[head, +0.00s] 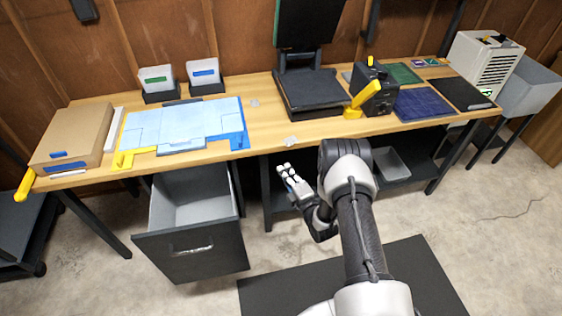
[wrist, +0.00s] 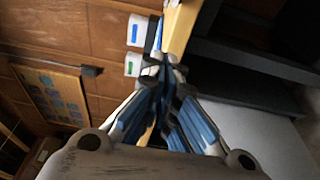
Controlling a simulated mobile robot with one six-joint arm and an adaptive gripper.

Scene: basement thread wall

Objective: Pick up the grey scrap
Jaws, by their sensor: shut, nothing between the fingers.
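Two small pale grey pieces lie on the wooden bench in the head view. One grey scrap (head: 291,141) is at the front edge, and another grey piece (head: 254,102) lies farther back, right of the blue sheets. I cannot tell which one the task names. My gripper (head: 284,170) is in front of the bench, just below the front-edge piece in the picture and apart from it. In the wrist view my gripper (wrist: 164,68) has its fingers together with nothing between them. Neither grey piece can be made out in the wrist view.
The wooden bench (head: 270,125) holds light blue sheets (head: 180,125), a cardboard box (head: 75,135), a black press (head: 310,92) and a black machine with a yellow lever (head: 375,88). An open grey drawer (head: 190,245) juts out below, left of my arm.

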